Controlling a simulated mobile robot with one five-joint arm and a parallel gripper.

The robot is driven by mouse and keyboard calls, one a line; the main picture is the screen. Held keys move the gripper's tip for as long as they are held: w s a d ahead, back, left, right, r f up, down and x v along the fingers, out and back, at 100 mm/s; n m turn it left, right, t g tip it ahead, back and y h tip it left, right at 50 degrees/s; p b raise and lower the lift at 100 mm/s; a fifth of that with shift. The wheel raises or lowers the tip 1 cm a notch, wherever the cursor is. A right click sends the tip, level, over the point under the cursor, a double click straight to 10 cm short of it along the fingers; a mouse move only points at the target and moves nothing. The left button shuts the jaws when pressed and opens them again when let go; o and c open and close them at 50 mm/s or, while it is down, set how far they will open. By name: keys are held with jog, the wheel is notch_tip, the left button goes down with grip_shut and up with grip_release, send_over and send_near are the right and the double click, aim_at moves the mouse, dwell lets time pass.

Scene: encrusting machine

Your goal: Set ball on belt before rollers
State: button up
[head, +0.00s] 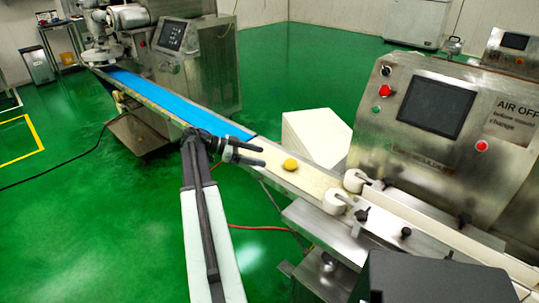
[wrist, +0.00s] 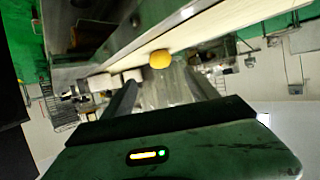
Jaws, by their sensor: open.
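A small yellow ball (head: 290,165) sits on the pale belt (head: 310,183), a short way before the white rollers (head: 344,192). My gripper (head: 262,156) is open and empty, to the left of the ball, with its fingers pointing toward it. The ball looks clear of the fingers. In the wrist view, the ball (wrist: 160,60) lies beyond the fingertips of my gripper (wrist: 162,88), against the edge of the pale belt (wrist: 225,30). Nothing shows between the fingers there except background.
A blue belt (head: 175,101) leads up to the pale belt from the upper left. A steel machine with a screen (head: 432,105) stands at the right behind the rollers. A white box (head: 315,138) is behind the belt. Green floor is open at the left.

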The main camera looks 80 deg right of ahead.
jog(key=shift+w, duration=0.2)
jog(key=w+a+f+n+t, duration=0.35)
jog(key=w+a+n, duration=0.25)
jog(key=w+a, duration=0.4)
jog(key=w+a+f+n+t, duration=0.3)
jog(key=w+a+f+n, duration=0.15)
jog(key=w+a, duration=0.55)
jog(key=w+a+f+n+t, duration=0.3)
jog(key=w+a+n, duration=0.4)
jog(key=w+a, duration=0.25)
jog(key=w+a+f+n+t+y, duration=0.1)
jog(key=a+n, duration=0.3)
jog(key=a, duration=0.8)
jog(key=w+a+f+n+t+y, duration=0.1)
jog(key=w+a+n, duration=0.3)
jog(key=a, duration=0.8)
jog(key=w+a+f+n+t+y, duration=0.1)
jog(key=a+n, duration=0.5)
jog(key=a, duration=0.7)
jog(key=shift+w+f+y, duration=0.4)
jog(key=shift+w+y, duration=0.25)
jog(key=shift+y, duration=0.15)
jog(key=shift+n, duration=0.25)
